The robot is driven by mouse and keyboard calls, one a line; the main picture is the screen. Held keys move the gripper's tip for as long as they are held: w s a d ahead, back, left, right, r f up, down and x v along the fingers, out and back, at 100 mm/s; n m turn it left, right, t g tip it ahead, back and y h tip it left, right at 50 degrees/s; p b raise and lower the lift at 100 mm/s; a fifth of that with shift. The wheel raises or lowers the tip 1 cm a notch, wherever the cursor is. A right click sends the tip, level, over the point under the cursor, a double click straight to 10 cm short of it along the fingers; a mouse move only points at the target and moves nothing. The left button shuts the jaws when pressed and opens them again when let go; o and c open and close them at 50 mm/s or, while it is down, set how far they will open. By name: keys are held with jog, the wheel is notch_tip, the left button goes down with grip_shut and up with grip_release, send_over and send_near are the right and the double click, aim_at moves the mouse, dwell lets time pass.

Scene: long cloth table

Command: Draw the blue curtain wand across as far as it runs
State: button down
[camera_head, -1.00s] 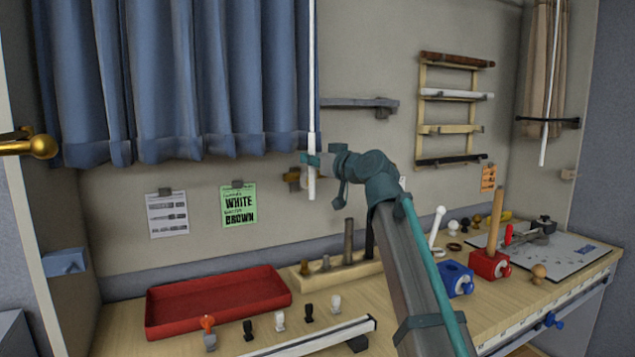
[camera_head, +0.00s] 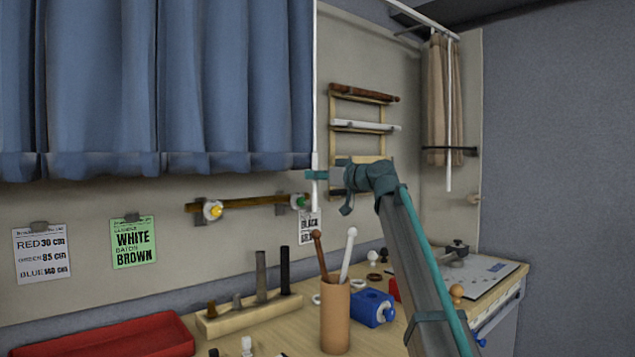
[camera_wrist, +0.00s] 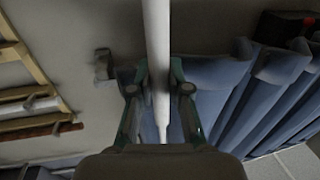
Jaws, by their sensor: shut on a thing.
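The blue curtain (camera_head: 165,85) hangs in folds on the left of the head view, its right edge close to the wall rack. Its wand is a thin white rod (camera_head: 315,195) hanging upright at that edge. My gripper (camera_head: 316,175) is shut on the lower part of the wand. In the wrist view the wand (camera_wrist: 157,45) passes between the fingers of my gripper (camera_wrist: 160,85), with the blue curtain (camera_wrist: 225,90) beside it on the right. The curtain's top rail above the wand is out of view.
A ladder-like wall rack (camera_head: 362,128) with several bars is just right of the wand. A tan curtain (camera_head: 440,100) with its own white wand (camera_head: 449,150) hangs farther right. Below are a brown cup (camera_head: 335,318) with two sticks, a blue block (camera_head: 372,307) and a red tray (camera_head: 110,338).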

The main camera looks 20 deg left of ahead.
jog(key=shift+w+d, duration=0.3)
jog(key=shift+w, duration=0.45)
jog(key=c, duration=1.1)
grip_release()
jog(key=v, duration=1.2)
